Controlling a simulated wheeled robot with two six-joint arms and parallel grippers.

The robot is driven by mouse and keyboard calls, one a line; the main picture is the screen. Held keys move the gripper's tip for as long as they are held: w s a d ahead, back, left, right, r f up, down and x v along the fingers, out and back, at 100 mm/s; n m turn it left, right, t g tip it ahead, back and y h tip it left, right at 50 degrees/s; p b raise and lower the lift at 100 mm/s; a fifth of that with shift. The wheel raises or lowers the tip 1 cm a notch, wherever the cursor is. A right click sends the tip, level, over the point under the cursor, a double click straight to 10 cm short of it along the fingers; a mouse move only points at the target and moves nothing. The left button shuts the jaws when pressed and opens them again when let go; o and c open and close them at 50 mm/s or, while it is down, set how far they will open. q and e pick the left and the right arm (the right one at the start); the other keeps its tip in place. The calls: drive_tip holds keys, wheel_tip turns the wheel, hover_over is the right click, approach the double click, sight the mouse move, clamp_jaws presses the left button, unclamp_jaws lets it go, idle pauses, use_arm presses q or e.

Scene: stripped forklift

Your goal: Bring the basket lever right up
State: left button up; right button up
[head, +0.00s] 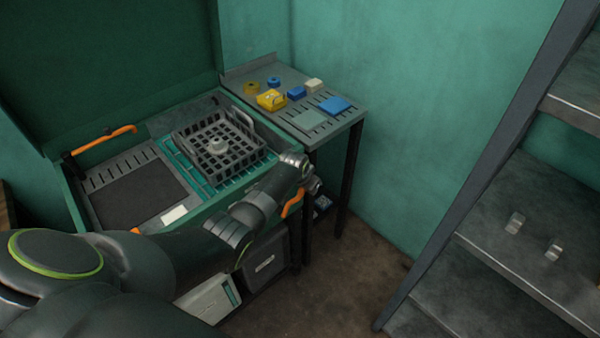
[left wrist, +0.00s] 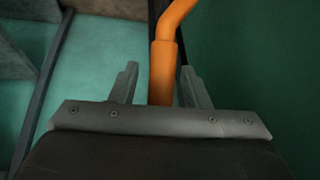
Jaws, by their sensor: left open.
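The basket lever is an orange bent bar (head: 292,203) at the front right corner of the green washing unit, partly hidden by my left arm. In the left wrist view the orange lever (left wrist: 163,72) runs upright between my fingers and bends to the right at the top. My left gripper (head: 314,186) is at the lever, its fingers hardly visible from the head. In the left wrist view the left gripper (left wrist: 159,82) is open, one finger on each side of the lever, with gaps showing. A dark wire basket (head: 218,145) sits on the unit's teal rack. My right gripper is not in view.
Another orange lever (head: 105,139) is at the unit's back left. A side table (head: 322,130) right of the unit holds yellow and blue items. A dark metal stair (head: 500,205) stands at the right, with open floor (head: 335,285) between.

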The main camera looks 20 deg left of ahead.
use_arm(q)
drive_tip(key=p+v, duration=0.1)
drive_tip(key=v, duration=1.5)
drive_tip(key=shift+r, duration=0.2)
drive_tip(key=shift+a, duration=0.1)
